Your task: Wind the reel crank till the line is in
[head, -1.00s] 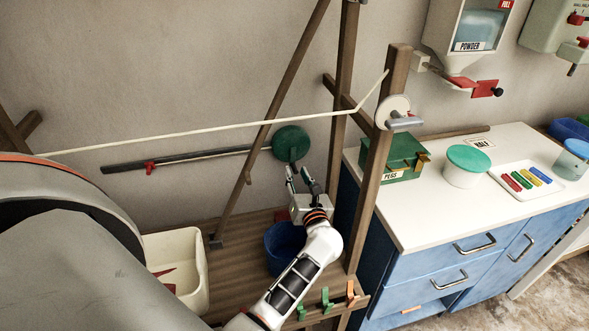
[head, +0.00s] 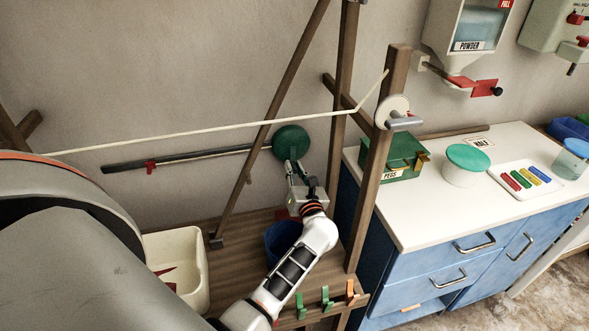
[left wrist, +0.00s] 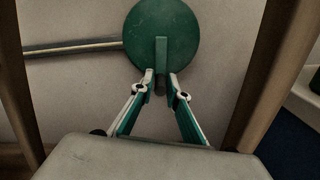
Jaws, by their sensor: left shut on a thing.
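A round green disc (head: 291,143) is by the wall at the end of a long dark bar. It carries an upright green arm (left wrist: 161,52) with a short grey handle (left wrist: 159,84) at its lower end, like a crank. My left gripper (head: 297,170) is just below the disc, shut on this handle; in the left wrist view its two fingertips (left wrist: 160,83) stand on either side of it. A pale line (head: 200,132) runs from the left to a wooden post. A cream wheel (head: 393,112) with a grey handle sits on that post. My right gripper is not in view.
Wooden posts (head: 374,165) stand close on both sides of my left gripper. A blue bucket (head: 281,241) is below it on the wooden shelf, and a cream tub (head: 190,262) is at left. A white-topped cabinet (head: 425,222) stands at right.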

